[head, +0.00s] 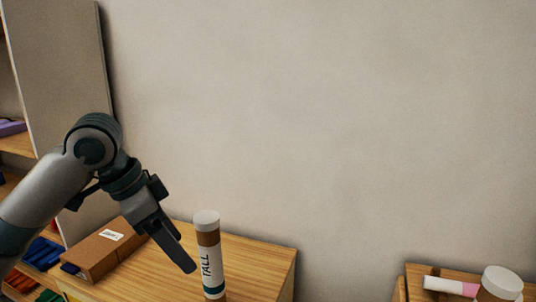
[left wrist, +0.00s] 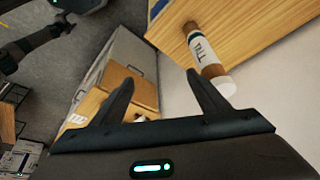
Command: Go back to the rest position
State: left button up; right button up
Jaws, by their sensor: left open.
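My left gripper (head: 180,245) reaches in from the left in the head view and points down to the right. Its two fingers show spread apart and empty in the left wrist view (left wrist: 155,97). A tube labelled "TALL" (head: 208,255), with a white cap and brown and white bands, stands upright on the wooden table just right of the fingers. It also shows in the left wrist view (left wrist: 205,57), beyond the fingers and not between them. Dark parts of my own body show at the upper left there; the right gripper's jaws cannot be made out.
The wooden table (head: 262,262) also bears a brown box (head: 95,257) with a white label. A second table (head: 415,274) at the lower right holds a white and pink tube (head: 452,287) and a white-capped jar (head: 502,282). Shelves stand at the left. A bare wall is behind.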

pick_arm(q)
jog(key=s+d+f+n+t+h, duration=0.1)
jog(key=s+d+f+n, duration=0.15)
jog(key=f, duration=1.15)
jog(key=s+d+f+n+h, duration=0.1)
jog(key=s+d+f, duration=0.25)
jog(key=f, duration=0.95)
jog(key=s+a+f+n+y, duration=0.3)
jog(key=s+a+f, duration=0.3)
jog(key=s+f, duration=0.45)
jog(key=s+a+f+n+y, duration=0.3)
jog(key=s+a+f, duration=0.3)
jog(key=s, duration=0.7)
notch_tip(320, 180, down, 29)
jog(key=d+g+b, duration=0.1)
jog(key=s+a+f+g+b, duration=0.1)
jog(key=s+a+f, duration=0.2)
jog(key=s+f, duration=1.6)
jog(key=shift+f, duration=0.45)
